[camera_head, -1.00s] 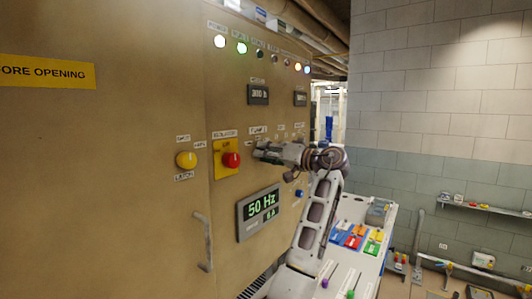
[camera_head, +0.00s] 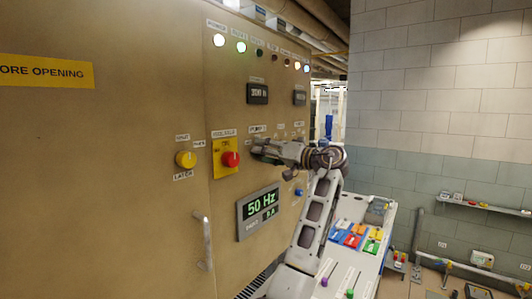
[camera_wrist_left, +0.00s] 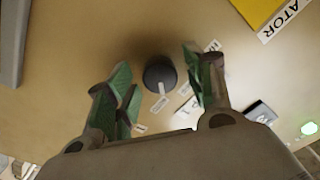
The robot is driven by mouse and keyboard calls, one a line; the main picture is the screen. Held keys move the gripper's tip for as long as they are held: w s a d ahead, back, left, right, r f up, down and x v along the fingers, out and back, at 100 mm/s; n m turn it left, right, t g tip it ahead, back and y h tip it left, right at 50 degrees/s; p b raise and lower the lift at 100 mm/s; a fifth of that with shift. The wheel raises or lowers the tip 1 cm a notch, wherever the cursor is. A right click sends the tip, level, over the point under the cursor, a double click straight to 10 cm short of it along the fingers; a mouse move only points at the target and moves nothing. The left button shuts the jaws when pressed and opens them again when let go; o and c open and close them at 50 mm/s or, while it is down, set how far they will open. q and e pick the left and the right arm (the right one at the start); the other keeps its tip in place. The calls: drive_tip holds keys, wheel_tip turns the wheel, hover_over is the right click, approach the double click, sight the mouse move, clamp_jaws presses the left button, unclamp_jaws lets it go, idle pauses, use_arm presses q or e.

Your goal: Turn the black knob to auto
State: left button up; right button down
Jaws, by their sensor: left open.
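The black knob (camera_wrist_left: 160,75) shows in the left wrist view as a round dark knob on the tan panel. Its pale pointer mark faces the lower part of that picture. Small white labels lie around it, too blurred to read. My left gripper (camera_wrist_left: 157,80) is open, with one green-padded finger on each side of the knob in the picture; I see no contact. In the head view my left gripper (camera_head: 258,150) is at the panel, right of the red button, and hides the knob there.
A red button (camera_head: 231,159) on a yellow plate and a yellow button (camera_head: 186,160) are left of the gripper. A 50 Hz display (camera_head: 259,212) is below it. A metal handle (camera_head: 206,242) sticks out lower left. A bench with coloured switches (camera_head: 352,236) stands right.

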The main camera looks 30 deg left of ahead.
use_arm(q)
drive_tip(key=d, duration=1.2)
drive_tip(key=shift+s+f, duration=0.15)
drive_tip(key=shift+s, duration=0.2)
idle(0.5)
